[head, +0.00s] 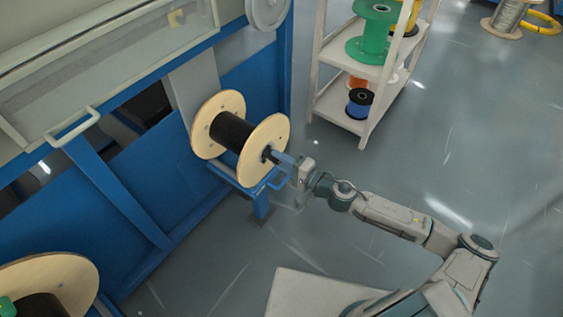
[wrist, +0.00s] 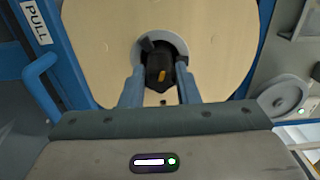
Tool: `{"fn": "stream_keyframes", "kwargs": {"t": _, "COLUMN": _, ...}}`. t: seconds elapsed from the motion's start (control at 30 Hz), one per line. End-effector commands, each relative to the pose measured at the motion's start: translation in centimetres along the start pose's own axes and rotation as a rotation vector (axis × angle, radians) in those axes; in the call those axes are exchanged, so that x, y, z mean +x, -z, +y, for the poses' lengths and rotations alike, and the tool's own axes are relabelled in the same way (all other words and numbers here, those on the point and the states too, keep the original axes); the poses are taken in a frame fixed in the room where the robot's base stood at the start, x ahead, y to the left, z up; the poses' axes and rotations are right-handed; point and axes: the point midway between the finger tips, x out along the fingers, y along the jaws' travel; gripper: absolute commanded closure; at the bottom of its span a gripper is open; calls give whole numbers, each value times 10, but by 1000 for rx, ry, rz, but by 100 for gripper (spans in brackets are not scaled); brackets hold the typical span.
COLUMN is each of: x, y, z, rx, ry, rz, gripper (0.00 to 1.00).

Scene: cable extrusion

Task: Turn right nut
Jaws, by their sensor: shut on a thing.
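The right nut (wrist: 160,66) is a dark hub piece with a small yellow mark, at the centre of the spool's near wooden flange. My gripper (wrist: 160,78) has its two blue-grey fingers on either side of the nut and is shut on it. In the head view my gripper (head: 281,158) reaches the right face of the wooden spool (head: 268,136), which is wound with black cable (head: 231,132). The fingers hide part of the nut there.
A blue machine frame (head: 150,190) with a blue handle (wrist: 40,75) stands beside the spool. A white shelf (head: 340,100) with a green spool (head: 372,35) and a blue spool (head: 359,103) stands behind. Another wooden spool (head: 60,272) is at lower left.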

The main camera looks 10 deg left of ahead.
Motion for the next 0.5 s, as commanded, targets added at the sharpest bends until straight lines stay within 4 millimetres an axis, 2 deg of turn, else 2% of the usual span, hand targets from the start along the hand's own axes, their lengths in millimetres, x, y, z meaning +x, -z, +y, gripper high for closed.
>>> {"fn": "stream_keyframes", "kwargs": {"t": 0.2, "x": 1, "y": -3, "z": 1, "rx": 79, "ry": 0, "rz": -6, "gripper": 94}}
{"fn": "stream_keyframes", "kwargs": {"t": 0.5, "x": 1, "y": -2, "z": 0, "rx": 108, "ry": 0, "rz": -6, "gripper": 94}}
